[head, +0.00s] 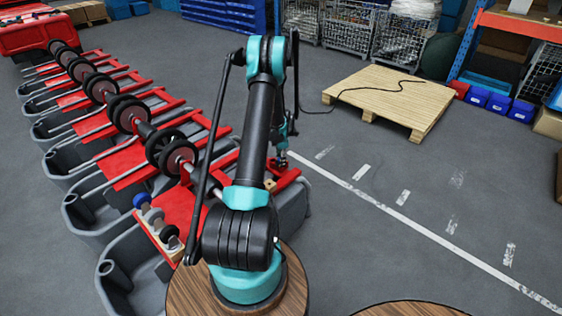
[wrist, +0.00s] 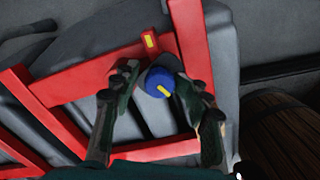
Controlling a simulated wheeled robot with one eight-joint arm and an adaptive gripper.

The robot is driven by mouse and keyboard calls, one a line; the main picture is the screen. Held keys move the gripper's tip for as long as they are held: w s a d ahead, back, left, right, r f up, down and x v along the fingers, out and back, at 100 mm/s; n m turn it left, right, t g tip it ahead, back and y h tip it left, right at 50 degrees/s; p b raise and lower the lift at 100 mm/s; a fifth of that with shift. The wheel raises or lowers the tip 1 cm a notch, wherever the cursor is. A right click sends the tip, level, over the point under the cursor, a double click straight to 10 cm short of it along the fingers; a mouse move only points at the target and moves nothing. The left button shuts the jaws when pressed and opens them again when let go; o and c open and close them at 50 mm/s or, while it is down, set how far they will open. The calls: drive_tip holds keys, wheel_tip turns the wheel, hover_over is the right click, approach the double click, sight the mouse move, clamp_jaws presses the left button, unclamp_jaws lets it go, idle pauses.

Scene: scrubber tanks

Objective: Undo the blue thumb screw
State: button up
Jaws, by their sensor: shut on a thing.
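The blue thumb screw (wrist: 158,75) is in the middle of the wrist view, at the red frame (wrist: 105,76) over a grey tank. A yellow mark on its top points down and right, and a second yellow mark is on the red frame just above it. My gripper (wrist: 160,84) has one finger on each side of the screw and is shut on it. In the head view my gripper (head: 281,161) is low over the right end of the nearest red frame. The thumb screw cannot be made out there.
A wooden block (head: 160,235) with several knobs, one blue, stands left of my arm. Grey tanks with red frames and dark wheels run to the back left. A barrel (wrist: 285,120) stands right of the tank. A pallet (head: 385,98) lies on open floor.

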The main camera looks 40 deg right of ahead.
drive_tip(key=shift+n, duration=0.8)
drive_tip(key=n, duration=0.7)
drive_tip(key=o, duration=0.6)
drive_tip(key=shift+c, duration=0.2)
drive_tip(key=shift+r, duration=0.15)
